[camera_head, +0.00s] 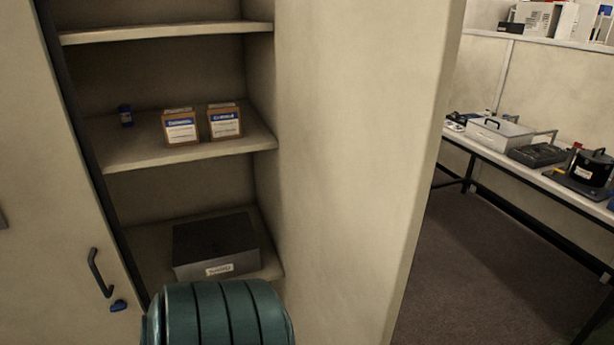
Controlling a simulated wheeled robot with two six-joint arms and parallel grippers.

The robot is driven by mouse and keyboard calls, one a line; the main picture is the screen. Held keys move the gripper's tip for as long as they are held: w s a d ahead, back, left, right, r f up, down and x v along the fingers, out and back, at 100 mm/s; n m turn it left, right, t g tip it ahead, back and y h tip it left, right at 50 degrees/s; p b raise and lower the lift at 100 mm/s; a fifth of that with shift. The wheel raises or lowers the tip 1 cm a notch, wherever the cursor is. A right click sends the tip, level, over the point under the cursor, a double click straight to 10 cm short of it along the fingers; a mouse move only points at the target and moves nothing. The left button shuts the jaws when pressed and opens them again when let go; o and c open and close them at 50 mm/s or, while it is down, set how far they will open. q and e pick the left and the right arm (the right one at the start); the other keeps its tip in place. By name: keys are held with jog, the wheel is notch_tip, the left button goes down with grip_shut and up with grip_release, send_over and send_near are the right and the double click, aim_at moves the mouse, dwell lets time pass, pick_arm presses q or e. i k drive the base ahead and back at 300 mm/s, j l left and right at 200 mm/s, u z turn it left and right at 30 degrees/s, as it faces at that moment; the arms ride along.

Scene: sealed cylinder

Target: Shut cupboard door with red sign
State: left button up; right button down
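A beige cupboard stands open in front of me, its shelves (190,153) in view. On the left is a beige door panel (50,180) with a black handle (99,272) and a small blue piece below it. To the right of the shelves a tall plain beige panel (345,150) juts toward me; it looks like an open door, seen on its bare face. No red sign is visible on either panel. Neither of my grippers can be seen.
A teal ribbed shape at the bottom cannot be identified. Dark floor (480,270) is clear before a bench (520,168) with equipment at right.

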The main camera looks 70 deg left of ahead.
aim_at(363, 87)
jog(key=i+u, duration=0.15)
jog(key=u, duration=0.3)
jog(key=i+l+u, duration=0.1)
jog(key=u, duration=0.3)
jog(key=i+l+u, duration=0.1)
jog(key=u, duration=0.35)
jog(key=l+u, duration=0.25)
jog(key=u, duration=0.2)
jog(key=i+l+u, duration=0.1)
jog(key=l+u, duration=0.15)
jog(key=u, duration=0.2)
jog(key=i+l+u, duration=0.1)
jog(key=l+u, duration=0.3)
jog(key=i+l+u, duration=0.1)
jog(key=u, duration=0.3)
jog(key=l+u, duration=0.4)
